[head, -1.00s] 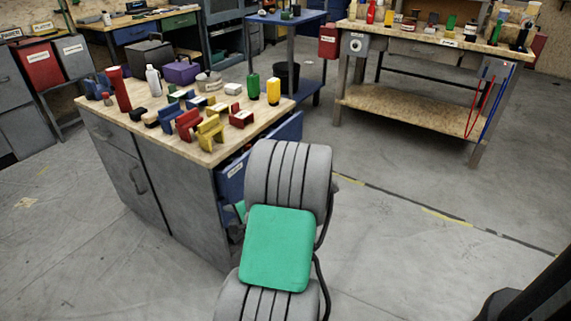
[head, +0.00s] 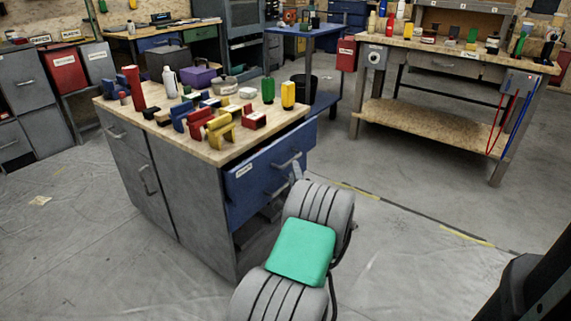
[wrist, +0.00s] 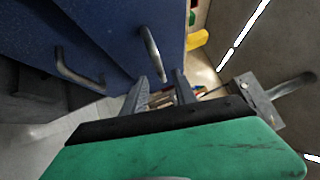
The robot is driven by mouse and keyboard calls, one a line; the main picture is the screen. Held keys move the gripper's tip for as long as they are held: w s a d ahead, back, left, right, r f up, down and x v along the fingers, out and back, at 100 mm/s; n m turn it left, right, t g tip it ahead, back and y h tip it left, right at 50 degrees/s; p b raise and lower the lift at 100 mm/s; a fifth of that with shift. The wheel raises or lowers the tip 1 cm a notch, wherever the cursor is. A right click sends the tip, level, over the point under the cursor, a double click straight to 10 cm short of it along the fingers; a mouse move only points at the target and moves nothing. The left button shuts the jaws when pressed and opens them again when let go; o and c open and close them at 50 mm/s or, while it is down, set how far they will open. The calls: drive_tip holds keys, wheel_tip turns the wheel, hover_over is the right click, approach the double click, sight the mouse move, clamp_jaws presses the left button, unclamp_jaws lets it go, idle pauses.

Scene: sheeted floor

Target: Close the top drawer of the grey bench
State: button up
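The grey bench (head: 195,205) stands left of centre with a wooden top and blue drawers on its right side. Its top drawer (head: 262,168) sticks out past the bench top, and its metal handle (head: 290,161) shows. In the wrist view, the top drawer's handle (wrist: 151,52) lies just ahead of my fingers. My gripper (head: 297,171) is in front of the drawer fronts, near the top handle. In the wrist view, the two fingers of my gripper (wrist: 163,88) are apart with nothing between them. Whether they touch the drawer I cannot tell.
A lower blue drawer with its own handle (wrist: 78,72) sits beneath. Several coloured blocks and bottles, including a yellow bottle (head: 288,95), stand on the bench top. A wooden workbench (head: 430,115) stands at the back right. The floor right of my arm is clear.

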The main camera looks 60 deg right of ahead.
drive_tip(key=x, duration=0.6)
drive_tip(key=shift+w+d+r, duration=0.1)
drive_tip(key=shift+w, duration=0.05)
drive_tip(key=shift+c, duration=0.4)
clamp_jaws()
idle(0.7)
